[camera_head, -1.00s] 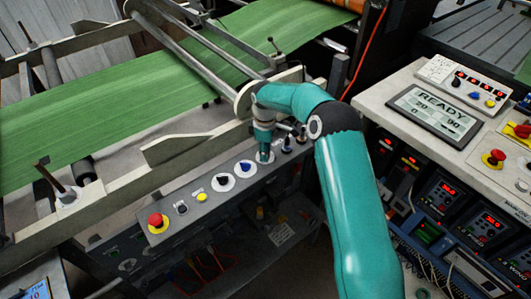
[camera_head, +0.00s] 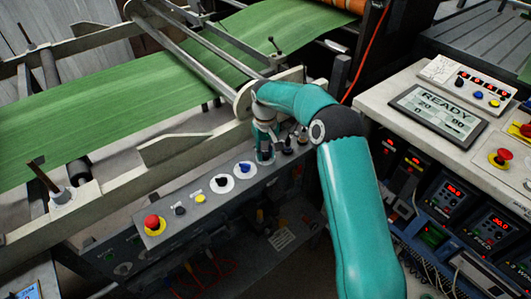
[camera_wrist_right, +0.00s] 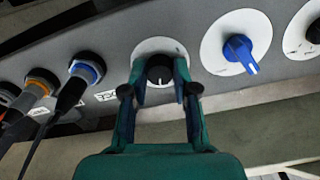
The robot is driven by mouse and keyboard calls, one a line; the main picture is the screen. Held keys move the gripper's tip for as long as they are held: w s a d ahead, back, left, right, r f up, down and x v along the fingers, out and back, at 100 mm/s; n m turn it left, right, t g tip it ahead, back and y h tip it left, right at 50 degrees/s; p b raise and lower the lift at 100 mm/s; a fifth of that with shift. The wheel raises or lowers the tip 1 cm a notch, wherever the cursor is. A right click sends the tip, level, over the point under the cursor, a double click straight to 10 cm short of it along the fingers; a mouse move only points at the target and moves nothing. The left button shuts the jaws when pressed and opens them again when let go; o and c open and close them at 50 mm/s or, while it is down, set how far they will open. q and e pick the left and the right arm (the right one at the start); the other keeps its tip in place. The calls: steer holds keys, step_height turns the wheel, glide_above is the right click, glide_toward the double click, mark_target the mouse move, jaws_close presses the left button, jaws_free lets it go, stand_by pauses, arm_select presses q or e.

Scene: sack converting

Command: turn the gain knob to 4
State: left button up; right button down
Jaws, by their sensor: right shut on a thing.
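The round black knob (camera_wrist_right: 160,76) sits on a white dial disc (camera_wrist_right: 154,46) on the grey panel. My right gripper (camera_wrist_right: 160,70) reaches down to it in the wrist view, with one finger on each side, shut on the knob. A pale pointer mark shows on its face, but I cannot read a number at it. A small label (camera_wrist_right: 107,95) beside the dial is too small to read. In the head view my right gripper (camera_head: 265,157) is at the panel and hides the knob. My left gripper is not in view.
A blue knob (camera_wrist_right: 240,52) on its own white disc is close beside. Connectors with cables (camera_wrist_right: 85,68) stand on the other side. The panel also has a black knob (camera_head: 222,181), a yellow button (camera_head: 200,198) and a red stop button (camera_head: 152,222). Green sheet (camera_head: 110,120) runs behind.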

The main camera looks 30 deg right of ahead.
mark_target(265, 153)
steer(key=m, duration=0.4)
steer(key=shift+w+r+m+b, duration=0.1)
steer(key=shift+m+b, duration=0.2)
steer(key=shift+b, duration=0.05)
steer(key=m, duration=0.4)
steer(key=shift+r+m, duration=0.1)
steer(key=shift+m, duration=0.2)
steer(key=c, duration=0.9)
jaws_free()
step_height(265, 153, up, 12)
steer(key=shift+f, duration=0.15)
